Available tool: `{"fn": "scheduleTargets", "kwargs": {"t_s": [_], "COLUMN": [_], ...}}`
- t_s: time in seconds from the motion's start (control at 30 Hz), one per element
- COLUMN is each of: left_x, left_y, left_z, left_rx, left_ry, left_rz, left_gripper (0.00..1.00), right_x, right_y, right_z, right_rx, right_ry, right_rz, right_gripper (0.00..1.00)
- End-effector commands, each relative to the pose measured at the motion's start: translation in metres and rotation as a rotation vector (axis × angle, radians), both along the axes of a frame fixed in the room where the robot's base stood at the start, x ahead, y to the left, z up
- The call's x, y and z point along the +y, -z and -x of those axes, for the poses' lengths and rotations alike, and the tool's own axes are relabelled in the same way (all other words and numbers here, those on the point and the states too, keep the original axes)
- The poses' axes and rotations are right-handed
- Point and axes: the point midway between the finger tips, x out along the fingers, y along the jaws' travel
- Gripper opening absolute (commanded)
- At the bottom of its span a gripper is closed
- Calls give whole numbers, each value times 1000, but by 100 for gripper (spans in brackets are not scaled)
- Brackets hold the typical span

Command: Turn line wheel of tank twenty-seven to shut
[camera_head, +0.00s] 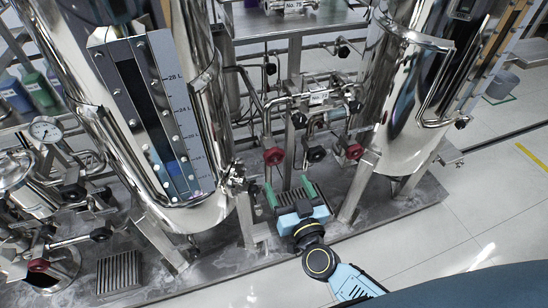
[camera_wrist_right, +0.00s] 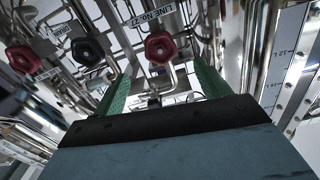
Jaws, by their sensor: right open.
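The line wheel (camera_wrist_right: 160,47) is a small dark red handwheel beside a label reading LINE No 27 in the right wrist view. It appears to be the left red wheel (camera_head: 274,156) in the head view, low between the two steel tanks. My right gripper (camera_head: 289,190) has green fingers and is open and empty, just in front of and below this wheel. In the right wrist view the wheel shows beyond the gap between the fingers (camera_wrist_right: 162,84), apart from them. My left gripper is not in view.
A black wheel (camera_head: 316,154) by a DRAIN label and another red wheel (camera_head: 354,151) sit to the right in the head view. A gauged tank (camera_head: 205,95) stands left, another tank (camera_head: 412,130) right. Pipes crowd behind. The floor (camera_head: 470,210) at right is clear.

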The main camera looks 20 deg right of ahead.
Motion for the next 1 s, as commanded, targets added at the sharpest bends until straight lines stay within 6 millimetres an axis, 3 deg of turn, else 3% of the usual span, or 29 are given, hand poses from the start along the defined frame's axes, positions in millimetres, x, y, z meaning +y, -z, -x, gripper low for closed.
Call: {"fn": "scheduleTargets", "kwargs": {"t_s": [0.2, 0.4, 0.5, 0.7, 0.97, 1.0], "left_x": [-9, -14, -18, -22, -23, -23], "left_y": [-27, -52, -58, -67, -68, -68], "left_z": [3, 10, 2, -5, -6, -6], "left_rx": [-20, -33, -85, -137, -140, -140], "left_ry": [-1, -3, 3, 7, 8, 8], "left_rz": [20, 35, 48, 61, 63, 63], "left_gripper": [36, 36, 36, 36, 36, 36], "right_x": [2, 3, 3, 4, 4, 4], "right_y": [1, 1, 1, 1, 0, 0], "right_z": [-50, -85, -97, -108, -109, -109], "right_rx": [-4, -3, -2, 0, 1, 1], "right_ry": [-1, -1, -1, -2, -2, -2], "right_rz": [-1, 0, 1, 0, 1, 0], "right_gripper": [75, 75, 75, 75, 75, 70]}}
